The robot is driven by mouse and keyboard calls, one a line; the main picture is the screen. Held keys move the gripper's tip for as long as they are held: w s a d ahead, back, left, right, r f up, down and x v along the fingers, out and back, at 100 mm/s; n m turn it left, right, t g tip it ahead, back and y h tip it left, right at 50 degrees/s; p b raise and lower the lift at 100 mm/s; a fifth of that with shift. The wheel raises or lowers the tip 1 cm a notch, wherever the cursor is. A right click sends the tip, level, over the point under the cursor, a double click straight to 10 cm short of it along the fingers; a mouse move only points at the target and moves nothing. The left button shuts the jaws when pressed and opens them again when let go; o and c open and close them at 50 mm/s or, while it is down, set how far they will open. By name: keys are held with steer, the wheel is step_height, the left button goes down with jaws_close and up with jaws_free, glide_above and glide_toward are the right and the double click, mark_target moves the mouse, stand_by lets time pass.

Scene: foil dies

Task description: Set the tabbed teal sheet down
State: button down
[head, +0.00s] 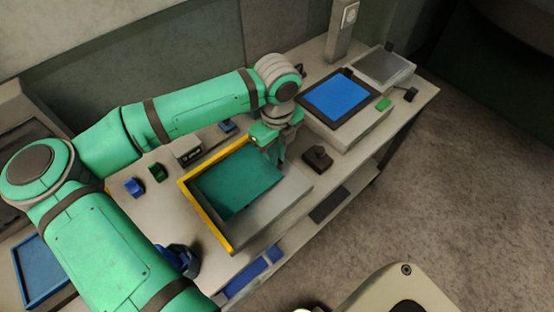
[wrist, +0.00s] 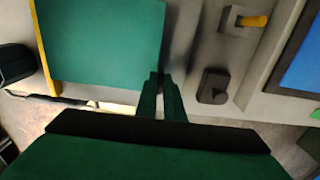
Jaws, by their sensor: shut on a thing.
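The teal sheet (head: 237,181) is flat and roughly square. It shows over a grey box with a yellow edge (head: 205,216) on the bench in the head view. In the wrist view the sheet (wrist: 100,42) fills the upper left. My gripper (head: 276,153) is at the sheet's right corner in the head view. In the wrist view my gripper (wrist: 161,84) is shut at the sheet's lower right corner. The tab is hidden between the fingers. I cannot tell whether the sheet touches the box floor or hangs just above it.
A device with a blue panel (head: 338,96) stands to the right. A dark brown block (head: 318,158) sits between it and the box. Small blue (head: 134,187) and green (head: 156,172) pieces lie left of the box. The bench's front edge runs close to the box.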

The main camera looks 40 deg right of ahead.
steer(key=shift+w+d+f, duration=0.25)
steer(key=shift+d+f, duration=0.05)
steer(key=shift+f, duration=0.15)
step_height(320, 180, down, 3)
steer(key=shift+w+f, duration=0.1)
steer(key=shift+w, duration=0.1)
steer(key=shift+f, duration=0.1)
steer(key=c, duration=2.1)
jaws_free()
steer(key=shift+a, duration=0.1)
steer(key=shift+o, duration=1.2)
step_height(320, 180, up, 12)
steer(key=shift+s+d, duration=0.2)
steer(key=shift+d, duration=0.05)
